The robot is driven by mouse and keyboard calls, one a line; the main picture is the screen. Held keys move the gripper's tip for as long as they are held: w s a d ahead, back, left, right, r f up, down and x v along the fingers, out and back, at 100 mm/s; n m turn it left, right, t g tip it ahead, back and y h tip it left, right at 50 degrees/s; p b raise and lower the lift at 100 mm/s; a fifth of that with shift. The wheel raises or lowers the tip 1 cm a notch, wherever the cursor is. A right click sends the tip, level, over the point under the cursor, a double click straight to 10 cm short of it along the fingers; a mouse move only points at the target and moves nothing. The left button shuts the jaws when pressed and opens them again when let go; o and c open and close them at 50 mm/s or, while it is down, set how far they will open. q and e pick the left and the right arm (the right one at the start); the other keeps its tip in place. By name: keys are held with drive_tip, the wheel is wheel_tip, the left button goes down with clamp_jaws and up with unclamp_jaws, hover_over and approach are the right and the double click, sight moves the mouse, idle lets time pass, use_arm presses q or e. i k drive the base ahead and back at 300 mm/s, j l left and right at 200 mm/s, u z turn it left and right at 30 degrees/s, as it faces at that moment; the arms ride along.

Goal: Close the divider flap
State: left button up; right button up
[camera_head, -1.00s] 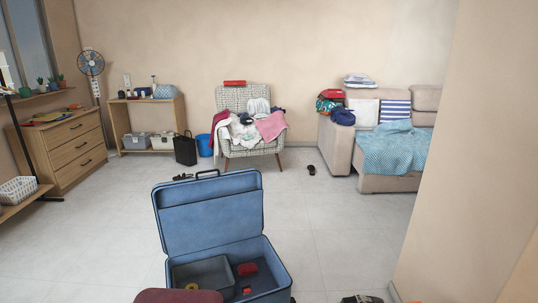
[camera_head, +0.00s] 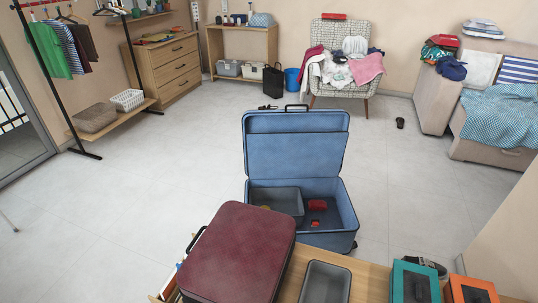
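The blue suitcase (camera_head: 351,211) stands open on the floor in the middle of the view, with its lid (camera_head: 296,146) raised upright. A smooth blue panel fills the inside of the lid, with a darker slot along its top; I cannot tell whether this is the divider flap. A grey bin (camera_head: 284,199) and small red items (camera_head: 317,204) lie in the suitcase base. Neither of my grippers is in view.
A closed maroon suitcase (camera_head: 238,250) lies on a wooden table (camera_head: 368,283) in front, hiding part of the blue suitcase's near side. A grey tray (camera_head: 325,284), a teal box (camera_head: 415,281) and an orange box (camera_head: 471,289) are also there. Floor left of the suitcase is clear.

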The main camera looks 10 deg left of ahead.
sight(275, 156)
drive_tip(key=u, duration=1.4)
drive_tip(key=i+j+u, duration=0.15)
drive_tip(key=j, duration=0.25)
drive_tip(key=j+u, duration=0.15)
drive_tip(key=j, duration=0.2)
drive_tip(key=i+j, duration=0.55)
drive_tip(key=j, duration=0.25)
drive_tip(key=i+j, duration=0.2)
drive_tip(key=i, duration=0.4)
drive_tip(key=i+j+u, duration=0.1)
drive_tip(key=i, duration=0.45)
drive_tip(key=i+z, duration=0.25)
drive_tip(key=i, duration=0.35)
drive_tip(key=i+j+z, duration=0.2)
drive_tip(key=i, duration=0.4)
drive_tip(key=i+z, duration=0.5)
drive_tip(key=i+j+z, duration=0.1)
drive_tip(key=i+z, duration=0.4)
drive_tip(key=i+l+z, duration=0.1)
drive_tip(key=i+z, duration=0.25)
drive_tip(key=i, duration=0.2)
drive_tip(key=i+z, duration=0.85)
drive_tip(key=i+j+z, duration=0.4)
drive_tip(key=i, duration=0.2)
